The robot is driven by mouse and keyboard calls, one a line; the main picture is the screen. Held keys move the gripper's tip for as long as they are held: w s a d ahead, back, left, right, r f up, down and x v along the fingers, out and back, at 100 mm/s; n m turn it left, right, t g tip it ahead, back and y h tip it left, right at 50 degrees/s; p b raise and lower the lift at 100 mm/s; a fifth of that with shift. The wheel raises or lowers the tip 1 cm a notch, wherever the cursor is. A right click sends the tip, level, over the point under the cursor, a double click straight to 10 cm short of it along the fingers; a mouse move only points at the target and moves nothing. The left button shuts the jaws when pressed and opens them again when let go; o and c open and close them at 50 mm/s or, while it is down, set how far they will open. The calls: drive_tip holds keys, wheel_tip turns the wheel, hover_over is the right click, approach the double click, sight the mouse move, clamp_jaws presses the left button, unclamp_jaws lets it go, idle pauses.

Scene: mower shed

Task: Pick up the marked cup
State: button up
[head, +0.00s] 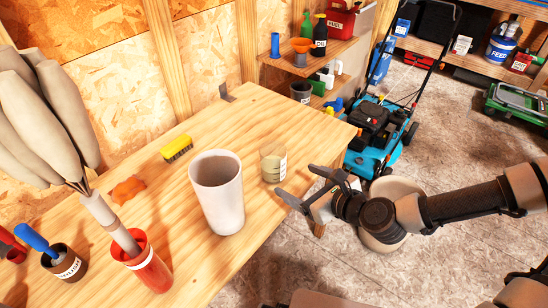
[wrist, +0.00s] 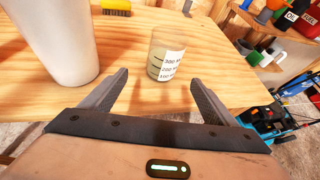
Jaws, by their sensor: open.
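The marked cup is a small clear cup (head: 274,165) with a white label, standing upright on the wooden workbench (head: 255,115) near its right edge. In the wrist view the cup (wrist: 166,56) shows volume marks on its label and stands beyond the fingertips, roughly centred between them. My gripper (head: 295,188) is open and empty, apart from the cup, just off the bench's edge in the head view. Its two dark fingers (wrist: 160,80) spread on either side of the cup's line in the wrist view.
A tall white cup (head: 217,193) stands left of the marked cup. A yellow brush (head: 177,148), an orange lump (head: 128,190), a red container (head: 150,272) and a dark pot (head: 66,266) lie further left. A blue mower (head: 375,135) stands on the floor beyond the bench.

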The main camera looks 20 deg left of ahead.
drive_tip(key=r+m, duration=0.1)
drive_tip(key=b, duration=0.3)
approach(266, 155)
drive_tip(key=shift+t, duration=0.3)
drive_tip(key=x, duration=1)
drive_tip(key=shift+s+f, duration=0.15)
drive_tip(key=shift+f, duration=0.15)
drive_tip(key=c, duration=1.3)
drive_tip(key=shift+r+p, duration=0.1)
drive_tip(key=shift+p, duration=0.2)
drive_tip(key=shift+c, duration=0.6)
drive_tip(key=shift+r, duration=0.15)
